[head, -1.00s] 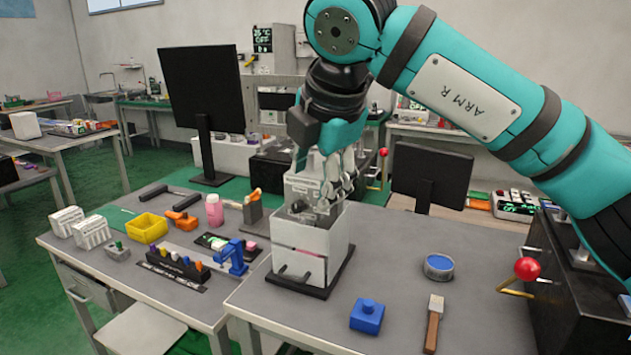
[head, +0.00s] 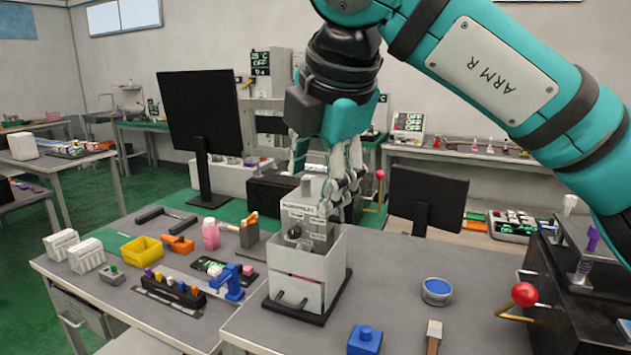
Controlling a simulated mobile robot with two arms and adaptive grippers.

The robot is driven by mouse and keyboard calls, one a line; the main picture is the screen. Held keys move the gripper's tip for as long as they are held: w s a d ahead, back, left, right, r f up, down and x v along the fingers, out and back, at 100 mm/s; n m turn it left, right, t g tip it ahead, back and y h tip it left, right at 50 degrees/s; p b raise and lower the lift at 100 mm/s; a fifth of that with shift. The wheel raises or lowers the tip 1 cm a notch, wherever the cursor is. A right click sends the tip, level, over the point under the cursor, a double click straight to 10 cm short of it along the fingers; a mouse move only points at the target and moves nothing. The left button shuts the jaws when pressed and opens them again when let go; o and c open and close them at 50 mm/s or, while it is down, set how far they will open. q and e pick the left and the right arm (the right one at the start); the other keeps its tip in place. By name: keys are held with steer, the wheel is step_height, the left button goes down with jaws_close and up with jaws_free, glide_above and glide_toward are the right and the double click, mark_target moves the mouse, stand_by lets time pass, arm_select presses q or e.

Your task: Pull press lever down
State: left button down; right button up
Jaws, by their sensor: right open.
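Two levers with red ball knobs are in view, and I cannot tell for certain which is the press lever. One knob (head: 525,294) sits on a yellow rod at the side of a black machine at the right. The other knob (head: 380,174) stands behind the white box, just right of my right gripper. My right gripper (head: 328,185) is open and points down over a grey device (head: 303,216) in the open white box (head: 297,291). Its fingers partly hide the device's top, and I cannot tell whether they touch it. My left gripper is out of view.
A blue block (head: 365,340), a round blue-topped tin (head: 437,291) and a wood-handled tool (head: 434,335) lie on the front table. A small blue press-like tool (head: 228,282) and a yellow bin (head: 141,250) stand at left. Monitors stand behind. The table right of the box is mostly clear.

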steer(key=shift+s+d+r, duration=0.1)
steer(key=shift+s+r, duration=0.35)
steer(key=shift+r, duration=0.15)
stand_by(0.3)
steer(key=v, duration=1.2)
steer(key=shift+w, duration=0.1)
